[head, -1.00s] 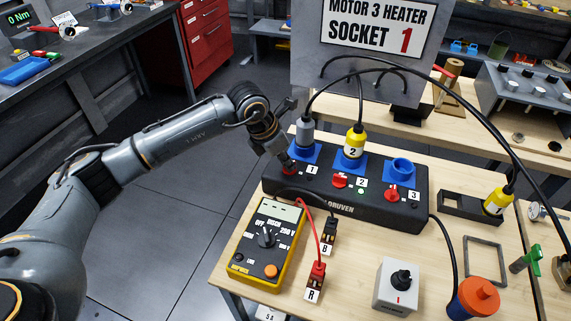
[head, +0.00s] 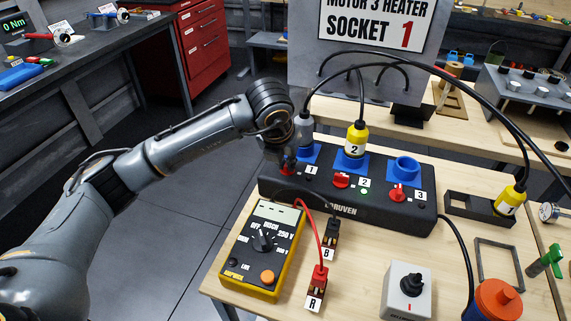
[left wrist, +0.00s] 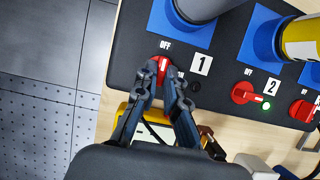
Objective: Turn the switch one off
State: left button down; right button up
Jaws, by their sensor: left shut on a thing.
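The red knob of switch one (left wrist: 161,66) is on the black power strip (left wrist: 120,62), beside the label 1 (left wrist: 201,64) and below the OFF mark in the left wrist view. My left gripper (left wrist: 161,80) is shut on this knob, with its fingers either side of it. In the head view my left gripper (head: 286,158) is over the strip's left end and hides most of the knob. The small lamp (left wrist: 195,87) by switch one looks dark. The knob's exact angle is hard to tell between the fingers. My right gripper is not in view.
A grey plug (head: 305,130) sits in blue socket 1, close to my gripper. Yellow plug 2 (head: 356,138) sits beside it, and the lamp by switch two (left wrist: 266,105) glows green. Blue socket 3 (head: 404,168) is empty. A yellow multimeter (head: 262,250) lies in front.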

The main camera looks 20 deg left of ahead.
pick_arm(q)
jog(key=shift+r, duration=0.1)
dwell(0.4)
jog(key=c, duration=1.4)
grip_release()
jog(key=v, duration=1.2)
jog(key=shift+s, duration=0.15)
